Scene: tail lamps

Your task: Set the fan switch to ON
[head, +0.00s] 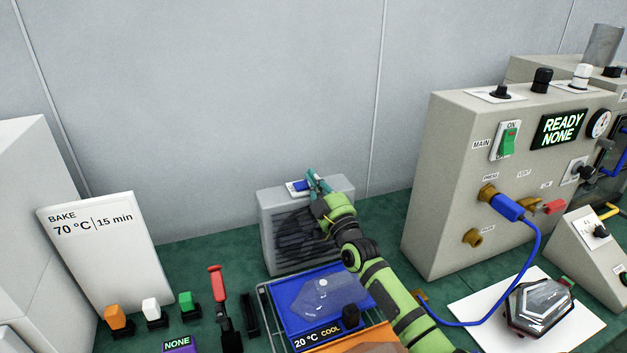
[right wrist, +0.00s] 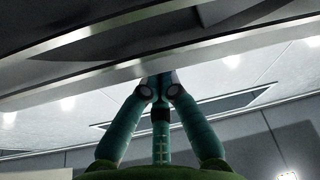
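The fan (head: 290,239) is a grey box with a dark grille, standing against the back wall. On its top is a small white plate with a blue part (head: 300,186), which looks like the fan switch; its lettering and position are too small to read. My right gripper (head: 318,180) is at the top of the fan, just right of the blue part; I cannot tell whether it touches. In the right wrist view its teal fingers (right wrist: 160,85) come together at the tips, with nothing visible held. My left gripper is out of view.
In front of the fan is a wire rack (head: 268,310) with a blue tray (head: 288,318). A beige control box (head: 440,190) with a green MAIN switch (head: 509,142) and a blue cable stands at the right. A BAKE sign (head: 105,255) stands at the left.

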